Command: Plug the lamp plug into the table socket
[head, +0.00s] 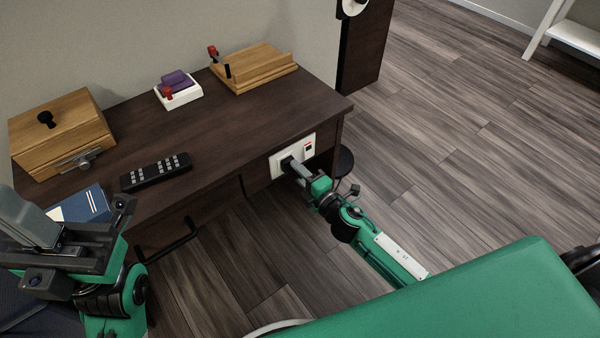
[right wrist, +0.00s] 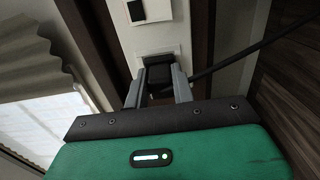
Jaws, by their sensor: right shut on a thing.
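The table socket (head: 277,166) is a white plate on the front of the dark wooden table, with a switch that has a red mark. My right gripper (head: 294,168) is right at the socket, pointing into it. In the right wrist view its two grey fingers (right wrist: 160,88) are shut on the black lamp plug (right wrist: 159,70). The plug is against the white socket plate (right wrist: 174,49); how deep it sits is hidden. A dark cable (right wrist: 235,60) runs off to the upper right. My left gripper (head: 40,240) is at the lower left, its jaw opening unclear.
On the tabletop (head: 215,130) are a wooden box (head: 75,125), a black remote (head: 155,172), a blue book (head: 85,206), a white tray with a purple item (head: 178,90) and a wooden stand (head: 252,68). A drawer handle (head: 170,245) sticks out below.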

